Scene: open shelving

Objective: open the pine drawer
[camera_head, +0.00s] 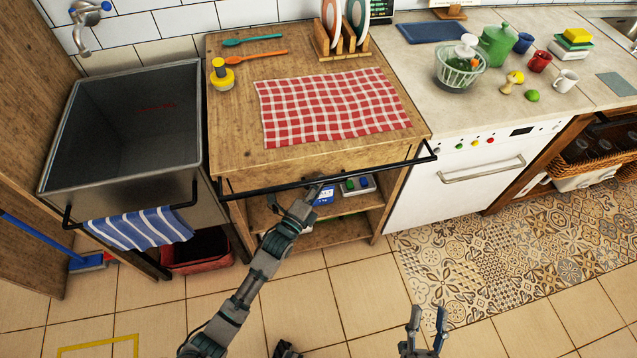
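The pine drawer (290,171) is the wooden front just under the top of the wooden unit and looks shut. A long black bar (375,165) runs across its front. My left gripper (315,185) is at the middle of this bar, at the drawer front. Its fingers are small and partly hidden, so I cannot tell whether they hold the bar. My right gripper (427,318) is low in the picture, above the tiled floor, with its two fingers apart and nothing between them.
On the unit's top are a red checked cloth (330,100), utensils, a yellow-topped bottle (221,75) and a plate rack (340,45). Below are open shelves (330,233). A sink (130,110) stands at left, a white dishwasher (470,175) at right. The floor in front is clear.

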